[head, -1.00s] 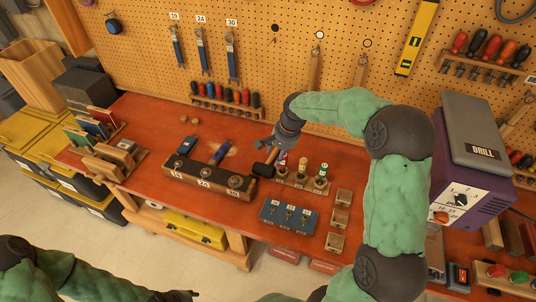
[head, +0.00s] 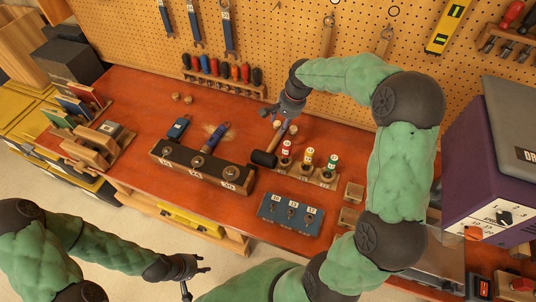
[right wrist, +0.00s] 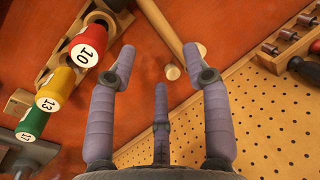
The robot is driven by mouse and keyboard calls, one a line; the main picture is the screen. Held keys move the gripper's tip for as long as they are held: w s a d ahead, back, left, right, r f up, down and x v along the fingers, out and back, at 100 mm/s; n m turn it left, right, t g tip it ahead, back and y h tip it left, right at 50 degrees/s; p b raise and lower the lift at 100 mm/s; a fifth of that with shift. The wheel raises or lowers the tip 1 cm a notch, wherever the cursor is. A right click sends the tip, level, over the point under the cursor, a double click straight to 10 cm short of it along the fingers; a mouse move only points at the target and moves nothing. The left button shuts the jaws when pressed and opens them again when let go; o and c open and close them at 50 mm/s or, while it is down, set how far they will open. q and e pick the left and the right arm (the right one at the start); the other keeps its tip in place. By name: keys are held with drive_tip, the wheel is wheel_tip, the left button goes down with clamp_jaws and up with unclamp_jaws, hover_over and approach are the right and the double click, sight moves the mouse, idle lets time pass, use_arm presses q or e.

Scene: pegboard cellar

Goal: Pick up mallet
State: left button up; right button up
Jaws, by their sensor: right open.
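The mallet has a black head (head: 263,158) and a pale wooden handle (head: 281,134). It lies on the red workbench, left of the numbered bottles. My right gripper (head: 277,114) is open by the far end of the handle. In the right wrist view the handle (right wrist: 160,32) runs between the spread fingers of that gripper (right wrist: 160,55), and its round end shows near the fingertips. I cannot tell whether they touch. The mallet's head is mostly cut off at the top there. My left gripper (head: 196,281) is open and empty, low in front of the bench.
Red, yellow and green numbered bottles (head: 308,158) stand in a wooden rack just right of the mallet. A dark block with round fittings (head: 203,167) is left, a blue key panel (head: 290,214) in front. The pegboard (head: 285,40) rises behind. A purple drill cabinet (head: 478,165) stands right.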

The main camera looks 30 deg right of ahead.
drive_tip(key=s+b+x, duration=0.1)
drive_tip(key=b+x, duration=0.1)
drive_tip(key=x, duration=0.1)
drive_tip(key=b, duration=0.2)
hover_over(275, 144)
drive_tip(key=f, duration=0.4)
drive_tip(key=s+f, duration=0.1)
drive_tip(key=f, duration=0.1)
drive_tip(key=shift+d+f, duration=0.25)
drive_tip(key=shift+b+x, duration=0.6)
drive_tip(key=shift+x, duration=2.05)
drive_tip(key=shift+s+r, duration=0.1)
clamp_jaws()
